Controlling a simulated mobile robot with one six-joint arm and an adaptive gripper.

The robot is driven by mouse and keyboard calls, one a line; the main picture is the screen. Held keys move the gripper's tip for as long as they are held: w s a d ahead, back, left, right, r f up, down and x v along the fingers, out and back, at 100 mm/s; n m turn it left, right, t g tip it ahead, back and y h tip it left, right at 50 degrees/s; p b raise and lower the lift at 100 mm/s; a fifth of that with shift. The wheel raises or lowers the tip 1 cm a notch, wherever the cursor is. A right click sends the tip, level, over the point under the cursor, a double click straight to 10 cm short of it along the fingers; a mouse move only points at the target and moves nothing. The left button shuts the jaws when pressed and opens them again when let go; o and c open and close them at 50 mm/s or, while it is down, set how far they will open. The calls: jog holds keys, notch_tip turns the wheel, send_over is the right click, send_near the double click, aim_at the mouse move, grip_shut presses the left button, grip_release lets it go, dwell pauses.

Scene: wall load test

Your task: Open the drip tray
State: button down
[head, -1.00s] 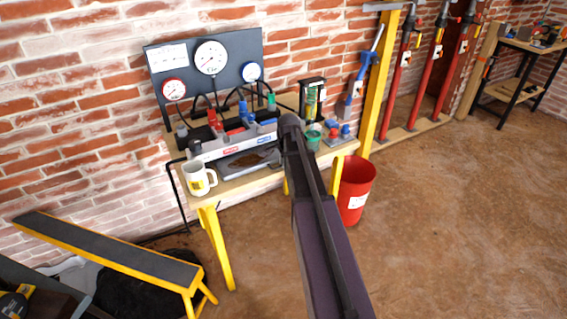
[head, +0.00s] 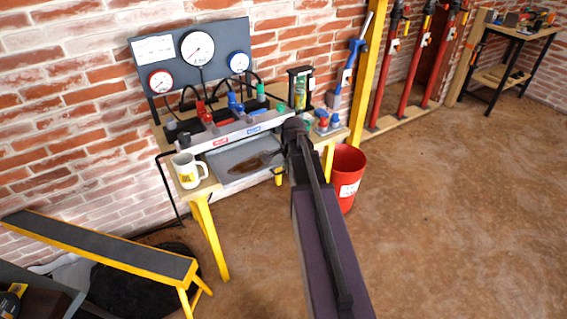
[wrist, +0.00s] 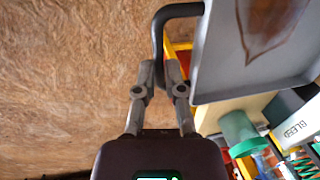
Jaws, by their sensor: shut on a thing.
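The drip tray (head: 219,158) is a shallow grey tray with a brown puddle of liquid in it. It sticks out from under the front of the bench manifold in the head view. In the wrist view the tray (wrist: 207,85) is at the upper right, with a black bent handle (wrist: 180,11) on its edge. My gripper (wrist: 161,75) is shut on the handle, with the fingers on either side of it. In the head view my arm hides the gripper and the handle.
The manifold (head: 228,135) with red, blue and green valves stands above the tray. A mug (head: 187,172) sits at the bench's left corner. A red bucket (head: 347,178) stands right of the bench. A yellow-edged step (head: 110,245) is at lower left. The floor at right is clear.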

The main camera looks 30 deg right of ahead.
jog(key=c, duration=0.7)
grip_release()
jog(key=shift+w, duration=0.25)
